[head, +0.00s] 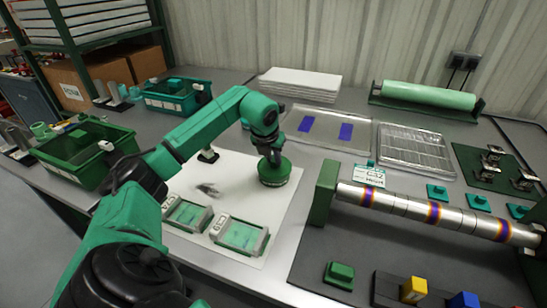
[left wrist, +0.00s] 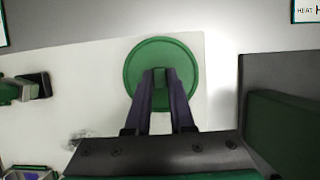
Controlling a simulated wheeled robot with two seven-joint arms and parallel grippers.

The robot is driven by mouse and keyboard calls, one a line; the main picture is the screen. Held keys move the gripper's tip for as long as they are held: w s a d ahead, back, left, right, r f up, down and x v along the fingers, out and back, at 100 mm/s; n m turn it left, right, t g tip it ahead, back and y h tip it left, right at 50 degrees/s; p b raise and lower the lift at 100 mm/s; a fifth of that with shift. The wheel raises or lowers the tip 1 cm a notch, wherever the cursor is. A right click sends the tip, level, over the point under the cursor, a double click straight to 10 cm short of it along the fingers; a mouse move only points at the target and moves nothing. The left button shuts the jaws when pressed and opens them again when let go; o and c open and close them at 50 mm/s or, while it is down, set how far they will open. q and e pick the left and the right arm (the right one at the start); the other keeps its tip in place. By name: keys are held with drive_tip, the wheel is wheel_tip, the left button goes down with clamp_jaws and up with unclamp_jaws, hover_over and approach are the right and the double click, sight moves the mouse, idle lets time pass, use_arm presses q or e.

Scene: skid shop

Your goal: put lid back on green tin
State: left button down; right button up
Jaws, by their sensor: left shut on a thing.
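The round green lid (left wrist: 141,66) shows from above in the left wrist view, with a small knob at its middle. My left gripper (left wrist: 168,90) is shut on this knob. In the head view my left gripper (head: 273,158) points down at the top of the green tin (head: 274,182), which stands upright on the white mat. The lid is on or right at the tin's top; I cannot tell whether it is fully seated. In the wrist view the lid hides the tin. My right gripper is not in view.
Two green-screened devices (head: 240,235) lie on the white mat (head: 230,170) in front of the tin. A metal roller (head: 430,211) on green supports stands to the right. Green bins (head: 85,150) are at the left, and clear trays (head: 325,130) lie behind the tin.

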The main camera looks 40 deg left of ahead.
use_arm(q)
drive_tip(key=shift+c, duration=1.1)
unclamp_jaws()
wheel_tip(320, 180, up, 7)
drive_tip(key=p, duration=0.6)
clamp_jaws()
idle(0.8)
drive_tip(key=shift+f, duration=0.15)
